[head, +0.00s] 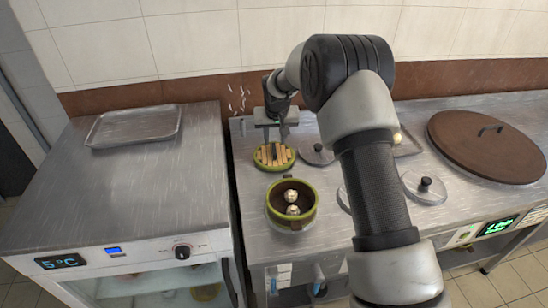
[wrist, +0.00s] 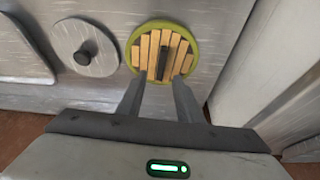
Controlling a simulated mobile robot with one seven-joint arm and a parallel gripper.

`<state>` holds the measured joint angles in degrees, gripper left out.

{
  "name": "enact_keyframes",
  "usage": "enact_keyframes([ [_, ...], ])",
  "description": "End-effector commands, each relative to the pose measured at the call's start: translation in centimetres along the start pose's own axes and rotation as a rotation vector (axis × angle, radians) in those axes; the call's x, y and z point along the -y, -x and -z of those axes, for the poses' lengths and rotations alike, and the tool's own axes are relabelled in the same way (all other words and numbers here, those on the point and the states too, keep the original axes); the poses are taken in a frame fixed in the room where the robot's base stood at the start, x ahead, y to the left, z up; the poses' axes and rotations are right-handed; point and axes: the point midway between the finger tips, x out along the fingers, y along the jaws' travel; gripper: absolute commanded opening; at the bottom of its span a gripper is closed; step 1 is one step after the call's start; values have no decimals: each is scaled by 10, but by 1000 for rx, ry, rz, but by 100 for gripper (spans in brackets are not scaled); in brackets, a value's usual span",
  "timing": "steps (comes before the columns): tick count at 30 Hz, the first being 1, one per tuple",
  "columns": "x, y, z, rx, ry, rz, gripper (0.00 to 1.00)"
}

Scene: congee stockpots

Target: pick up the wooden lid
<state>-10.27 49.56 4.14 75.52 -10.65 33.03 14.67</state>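The wooden lid (head: 268,157) is round, with pale wooden slats, a green rim and a dark bar handle. It lies on the steel counter at the back left, behind an open green pot. In the wrist view the lid (wrist: 150,52) is at the top centre with its handle upright in the picture. My gripper (wrist: 158,80) is open and empty. Its two fingers point towards the lid, one on each side of the handle's line. In the head view my gripper (head: 281,132) is above and just behind the lid. I cannot tell the exact gap.
The green pot (head: 271,210) holds two pale round items. Grey knobbed lids (head: 427,195) lie nearby; one shows in the wrist view (wrist: 85,65). A large brown lid (head: 480,150) is at right. A steel tray (head: 135,127) sits on the fridge top (head: 120,200) at left.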

Motion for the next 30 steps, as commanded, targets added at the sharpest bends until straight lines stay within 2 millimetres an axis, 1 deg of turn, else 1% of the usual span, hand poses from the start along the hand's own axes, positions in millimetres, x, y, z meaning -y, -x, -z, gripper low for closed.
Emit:
enact_keyframes([
  [4, 0, -12, -3, 2, 0, 0, 33],
  [9, 1, -38, -8, 2, 0, 1, 33],
  [12, 1, -49, -7, 0, 0, 1, 33],
  [15, 1, -54, -7, 1, 0, 1, 33],
  [21, 1, -54, -7, 0, 0, 0, 33],
  [23, 1, -54, -7, 0, 0, 0, 24],
  [27, 1, -54, -7, 0, 0, 0, 1],
  [30, 1, -53, -6, 0, 0, 0, 0],
])
